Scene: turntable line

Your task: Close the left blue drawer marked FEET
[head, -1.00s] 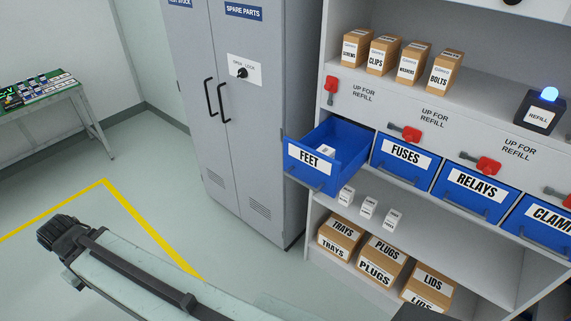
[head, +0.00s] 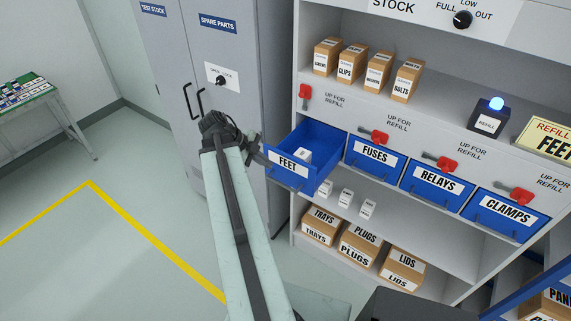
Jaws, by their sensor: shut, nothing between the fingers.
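The blue FEET drawer (head: 290,176) is the leftmost of the blue drawer row in the head view. It is pulled well out of the shelf, and a small white box (head: 304,155) shows inside it. Its front carries a white FEET label and a handle below. My arm rises from the bottom of the picture. My gripper (head: 257,157) is a small dark shape beside the drawer's left front corner, partly hidden behind my arm. It appears shut and empty; whether it touches the drawer I cannot tell.
The FUSES (head: 374,160), RELAYS (head: 436,182) and CLAMPS (head: 506,214) drawers are in. A red lever (head: 305,96) points up above FEET; the other levers lie sideways. A grey cabinet (head: 246,60) stands left of the shelf. The floor (head: 130,190) at left is clear.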

